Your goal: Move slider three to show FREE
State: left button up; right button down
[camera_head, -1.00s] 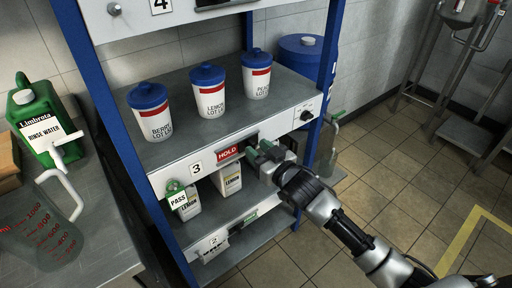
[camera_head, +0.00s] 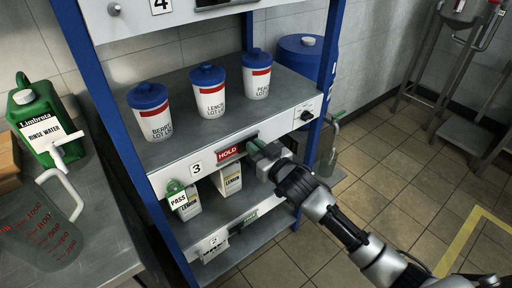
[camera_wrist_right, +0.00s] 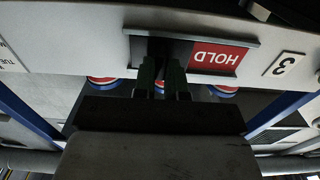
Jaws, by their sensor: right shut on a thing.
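Slider three is a dark slot on the shelf's front edge, with a red HOLD sign (camera_head: 229,152) showing in its left part, beside the number 3 label (camera_head: 196,168). In the right wrist view the HOLD sign (camera_wrist_right: 217,57) appears upside down, next to the dark part of slider three (camera_wrist_right: 180,51). My right gripper (camera_head: 256,146) is at the right end of the slider. In the right wrist view its two fingers (camera_wrist_right: 161,76) reach to the slot and are shut on the slider's grip, which they mostly hide. No FREE sign is visible. My left gripper is not in view.
Several blue-lidded tubs, including the lemon tub (camera_head: 210,92), stand on the shelf above the slider. A rinse water jug (camera_head: 42,125) stands on the left counter.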

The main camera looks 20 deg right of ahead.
aim_at(226, 152)
jog(key=a, duration=0.1)
jog(key=s+a+p, duration=0.1)
jog(key=a, duration=0.1)
jog(key=s+a+p, duration=0.1)
jog(key=a, duration=0.1)
jog(key=shift+a, duration=0.25)
jog(key=shift+s+a, duration=0.2)
jog(key=shift+a, duration=0.25)
jog(key=c, duration=1.2)
grip_release()
jog(key=shift+a, duration=0.1)
jog(key=shift+o, duration=0.2)
